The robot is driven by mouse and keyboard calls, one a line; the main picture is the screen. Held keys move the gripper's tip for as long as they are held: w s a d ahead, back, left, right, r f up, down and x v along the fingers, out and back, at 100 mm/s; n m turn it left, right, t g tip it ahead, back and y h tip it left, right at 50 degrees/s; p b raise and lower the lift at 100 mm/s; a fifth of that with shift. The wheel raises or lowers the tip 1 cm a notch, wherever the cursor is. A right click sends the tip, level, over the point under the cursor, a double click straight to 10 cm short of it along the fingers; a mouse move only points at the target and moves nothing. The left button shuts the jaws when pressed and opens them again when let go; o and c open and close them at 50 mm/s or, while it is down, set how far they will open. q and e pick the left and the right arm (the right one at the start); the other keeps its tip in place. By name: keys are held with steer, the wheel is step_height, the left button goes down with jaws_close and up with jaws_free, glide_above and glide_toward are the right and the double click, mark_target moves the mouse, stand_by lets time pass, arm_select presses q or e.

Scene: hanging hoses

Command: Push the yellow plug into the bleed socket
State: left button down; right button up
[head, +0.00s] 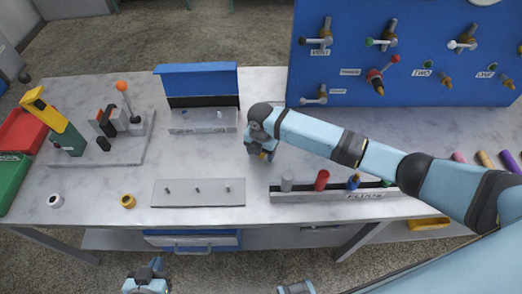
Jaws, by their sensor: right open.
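My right gripper (262,153) is over the middle of the table, pointing down, its arm coming in from the right. A small yellow piece shows at its fingertips; it may be the yellow plug, but the gripper hides most of it. My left gripper (150,268) is low in the picture, in front of the table and away from everything; its finger gap is unclear. The plug rack (330,195) holds grey, red, blue and green plugs, the last partly behind my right arm.
A grey plate with pegs (198,193), an open blue-lidded box (203,121) and a fixture with an orange-knobbed lever (122,87) stand left. Two rings (128,201) lie near the front edge.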

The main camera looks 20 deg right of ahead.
steer(key=shift+f, duration=0.3)
arm_select(q)
steer(key=shift+s+f, duration=0.1)
steer(key=shift+f, duration=0.1)
arm_select(e)
steer(key=c, duration=1)
steer(key=shift+r, duration=0.1)
